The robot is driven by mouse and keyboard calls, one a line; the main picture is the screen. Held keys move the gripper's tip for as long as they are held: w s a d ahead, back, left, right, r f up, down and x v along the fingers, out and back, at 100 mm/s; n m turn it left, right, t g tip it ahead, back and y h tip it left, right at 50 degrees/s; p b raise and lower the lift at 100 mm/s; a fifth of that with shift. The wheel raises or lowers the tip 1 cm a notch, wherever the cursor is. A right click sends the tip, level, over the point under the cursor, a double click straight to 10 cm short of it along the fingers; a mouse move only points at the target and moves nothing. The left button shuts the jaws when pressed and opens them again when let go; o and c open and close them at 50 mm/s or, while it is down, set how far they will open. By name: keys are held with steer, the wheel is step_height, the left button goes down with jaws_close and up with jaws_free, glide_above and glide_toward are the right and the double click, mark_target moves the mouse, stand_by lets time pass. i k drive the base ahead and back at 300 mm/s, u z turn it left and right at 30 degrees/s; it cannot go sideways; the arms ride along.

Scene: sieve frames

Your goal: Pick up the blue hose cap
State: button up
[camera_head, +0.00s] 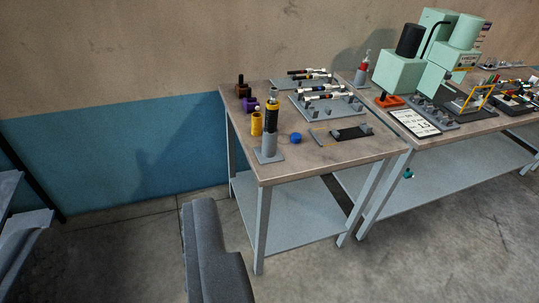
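The blue hose cap (295,138) is a small round blue piece lying on the top of the left workbench (330,163). It lies just right of a grey stand with a black and orange cylinder (271,118) and left of a dark flat plate. A dark grey part that looks like my gripper (203,208) rises from the bottom edge, in front of the bench and well apart from the cap. Its fingers cannot be made out, so I cannot tell whether it is open or shut. Nothing hides the cap.
A yellow cup (257,124) and a purple part (248,104) stand left of the cap. Behind it is a grey rack (327,106) with pen-like tools. A second bench at right bears a mint-green machine (402,70).

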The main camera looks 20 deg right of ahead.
mark_target(295, 137)
steer(key=z, duration=1.4)
steer(key=k, duration=0.1)
steer(key=u, duration=1.95)
steer(key=i, duration=1.3)
steer(key=z, duration=0.4)
steer(key=i, duration=1.1)
steer(key=z, duration=1.1)
steer(key=i, duration=0.6)
steer(key=z, duration=0.5)
